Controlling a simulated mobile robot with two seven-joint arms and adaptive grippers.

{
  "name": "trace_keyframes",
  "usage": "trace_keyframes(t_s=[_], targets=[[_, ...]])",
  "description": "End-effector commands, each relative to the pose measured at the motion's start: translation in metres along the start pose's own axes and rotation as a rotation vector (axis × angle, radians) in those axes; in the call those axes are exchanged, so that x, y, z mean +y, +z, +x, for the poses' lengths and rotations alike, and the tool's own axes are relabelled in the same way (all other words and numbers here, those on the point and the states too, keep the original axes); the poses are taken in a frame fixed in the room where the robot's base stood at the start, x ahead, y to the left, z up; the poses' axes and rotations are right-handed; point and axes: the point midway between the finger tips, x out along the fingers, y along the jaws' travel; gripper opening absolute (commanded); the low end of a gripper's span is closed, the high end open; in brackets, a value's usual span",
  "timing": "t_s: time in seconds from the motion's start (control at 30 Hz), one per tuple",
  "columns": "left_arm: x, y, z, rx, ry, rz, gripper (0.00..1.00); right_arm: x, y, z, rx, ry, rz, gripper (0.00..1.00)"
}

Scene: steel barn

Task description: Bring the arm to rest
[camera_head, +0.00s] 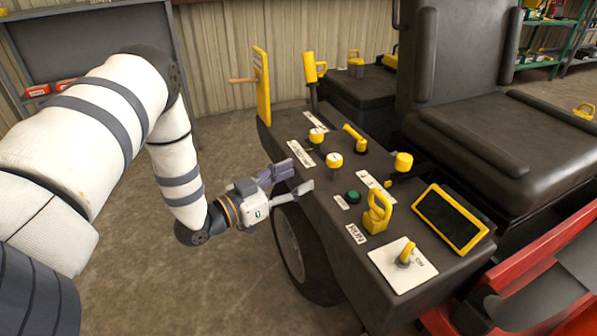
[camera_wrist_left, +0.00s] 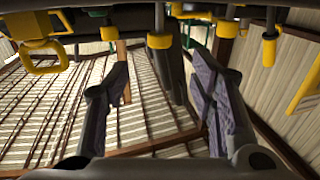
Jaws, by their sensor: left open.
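My left gripper (camera_head: 299,178) is open and empty beside the left edge of a dark control console (camera_head: 330,205). Its fingers are close to the console's edge; I cannot tell whether they touch it. In the left wrist view the two fingers of the gripper (camera_wrist_left: 162,72) stand apart with nothing between them, and yellow-tipped controls hang beyond. My white left arm (camera_head: 110,110) reaches in from the left, bent downward at the elbow. My right gripper is not in view.
The console carries yellow knobs (camera_head: 335,160), a green button (camera_head: 353,196), a yellow handle (camera_head: 377,210), a dark screen (camera_head: 450,220) and a switch plate (camera_head: 403,263). A black seat (camera_head: 500,140) stands behind it, red bodywork (camera_head: 540,270) at right. Floor left of the wheel (camera_head: 300,255) is clear.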

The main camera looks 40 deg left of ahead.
Motion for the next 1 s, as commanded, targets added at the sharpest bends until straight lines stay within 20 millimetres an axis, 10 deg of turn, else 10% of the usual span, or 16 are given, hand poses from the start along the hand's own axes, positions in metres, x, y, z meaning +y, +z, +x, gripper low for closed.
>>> trace_keyframes(t_s=[0.23, 0.37, 0.47, 0.6, 0.8, 1.0], targets=[[0.002, 0.001, 0.001, -0.010, 0.000, -0.003, 0.51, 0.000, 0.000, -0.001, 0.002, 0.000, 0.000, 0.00], [0.041, 0.035, -0.009, -0.240, -0.001, -0.072, 0.51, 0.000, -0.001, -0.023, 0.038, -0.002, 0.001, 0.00], [0.099, 0.082, -0.057, -0.602, -0.012, -0.152, 0.51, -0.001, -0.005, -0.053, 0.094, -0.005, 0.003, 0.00], [0.169, 0.115, -0.170, -1.089, -0.042, -0.212, 0.51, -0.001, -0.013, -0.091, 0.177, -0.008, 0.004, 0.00], [0.220, 0.094, -0.323, -1.592, -0.107, -0.203, 0.51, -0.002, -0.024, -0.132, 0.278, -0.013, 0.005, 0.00], [0.230, 0.076, -0.382, -1.777, -0.149, -0.183, 0.51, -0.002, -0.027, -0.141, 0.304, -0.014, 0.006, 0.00]])
